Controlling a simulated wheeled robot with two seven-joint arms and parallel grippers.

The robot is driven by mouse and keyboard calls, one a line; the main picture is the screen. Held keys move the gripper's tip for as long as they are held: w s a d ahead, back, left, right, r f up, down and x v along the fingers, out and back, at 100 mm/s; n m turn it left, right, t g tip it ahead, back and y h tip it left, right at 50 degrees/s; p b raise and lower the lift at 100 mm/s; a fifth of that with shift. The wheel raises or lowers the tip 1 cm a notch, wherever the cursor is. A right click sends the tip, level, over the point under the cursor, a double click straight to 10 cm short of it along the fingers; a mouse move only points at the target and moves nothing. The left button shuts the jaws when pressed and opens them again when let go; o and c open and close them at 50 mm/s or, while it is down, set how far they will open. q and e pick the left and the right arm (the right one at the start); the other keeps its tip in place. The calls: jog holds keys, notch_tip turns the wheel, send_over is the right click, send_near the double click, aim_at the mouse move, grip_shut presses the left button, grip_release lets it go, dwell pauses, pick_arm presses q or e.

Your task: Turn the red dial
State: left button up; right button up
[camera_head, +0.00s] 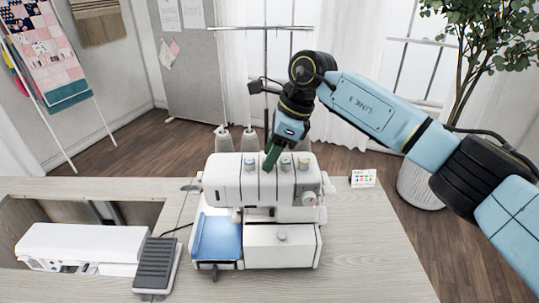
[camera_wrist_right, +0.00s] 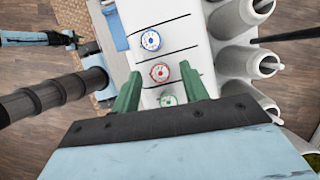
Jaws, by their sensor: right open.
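The white sewing machine (camera_head: 230,190) stands on the table with a row of coloured dials on its top front. In the right wrist view the red dial (camera_wrist_right: 160,72) lies between a blue-marked dial (camera_wrist_right: 151,40) and a green-marked dial (camera_wrist_right: 168,100). My right gripper (camera_head: 270,160) is over this row in the head view and hides the red dial there. In the wrist view its two green fingers (camera_wrist_right: 160,92) are spread apart, with the red dial just beyond the gap and nothing held. Part of what seems my left arm shows at the wrist view's upper left; its fingers are not clear.
Thread cones (camera_wrist_right: 240,62) stand close behind the dials, and a thin thread stand (camera_head: 265,85) rises behind the machine. A black foot pedal (camera_head: 156,264) and an open table well are to the left. A small card (camera_head: 363,178) lies right of the machine; the table's right front is clear.

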jog(key=shift+a+f, duration=0.2)
jog(key=shift+f, duration=0.3)
pick_arm(q)
jog(key=shift+d, duration=0.3)
pick_arm(e)
jog(key=c, duration=0.9)
pick_arm(q)
jog(key=shift+w, duration=0.15)
pick_arm(e)
jog(key=shift+n+g, duration=0.3)
jog(key=shift+n, duration=0.4)
grip_shut()
pick_arm(q)
jog(key=shift+a, duration=0.15)
pick_arm(e)
jog(key=o, duration=0.9)
grip_release()
